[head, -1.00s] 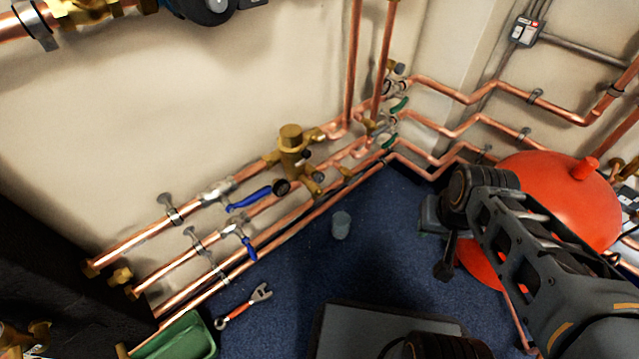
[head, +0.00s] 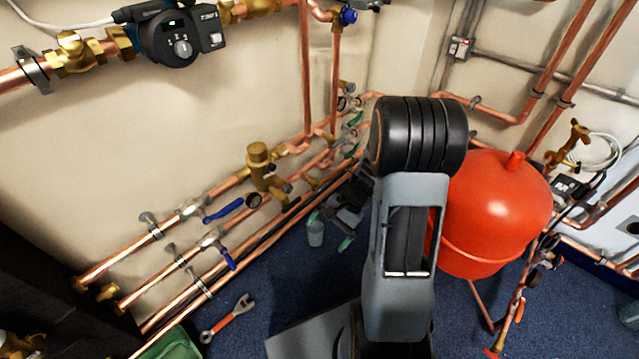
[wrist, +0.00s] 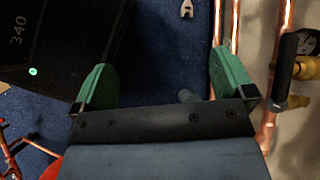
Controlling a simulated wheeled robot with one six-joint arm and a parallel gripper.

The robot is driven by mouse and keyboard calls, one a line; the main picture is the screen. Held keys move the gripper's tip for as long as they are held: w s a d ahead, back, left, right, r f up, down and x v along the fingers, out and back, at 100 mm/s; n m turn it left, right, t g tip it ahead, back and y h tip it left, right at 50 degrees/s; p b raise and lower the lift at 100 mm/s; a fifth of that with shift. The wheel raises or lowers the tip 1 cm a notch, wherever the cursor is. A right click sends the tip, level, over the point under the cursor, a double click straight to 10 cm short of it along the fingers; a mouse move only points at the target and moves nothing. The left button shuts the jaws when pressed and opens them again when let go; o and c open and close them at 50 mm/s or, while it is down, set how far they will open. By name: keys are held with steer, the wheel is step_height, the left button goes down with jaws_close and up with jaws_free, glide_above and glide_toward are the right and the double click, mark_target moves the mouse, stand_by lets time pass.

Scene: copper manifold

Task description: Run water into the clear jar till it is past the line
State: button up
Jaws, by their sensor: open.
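In the wrist view the green fingertips of my gripper (wrist: 164,75) are wide apart with nothing held. Blue lever valves (head: 224,211) sit on the left wall pipes.
Copper pipes (head: 110,265) run low along the left wall. A wrench (head: 228,318) and a green container (head: 172,345) are at the lower left.

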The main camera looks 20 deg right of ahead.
steer(key=w+d+f+m+t+y+p, duration=0.1)
steer(key=w+d+f+m+t+y, duration=0.1)
steer(key=w+f+m+t+y, duration=0.3)
steer(key=m+t+h+p, duration=0.2)
steer(key=m+t+h, duration=0.3)
steer(key=m+t, duration=0.9)
glide_toward(323, 189)
steer(key=shift+m+g+h, duration=0.3)
steer(key=shift+m+g, duration=0.2)
steer(key=shift+m, duration=0.3)
steer(key=b+x, duration=0.1)
steer(key=x, duration=0.2)
steer(key=b+x, duration=0.1)
steer(key=x, duration=0.3)
steer(key=r+b+x, duration=0.1)
steer(key=x, duration=0.2)
steer(key=shift+w+a, duration=0.1)
steer(key=shift+w, duration=0.25)
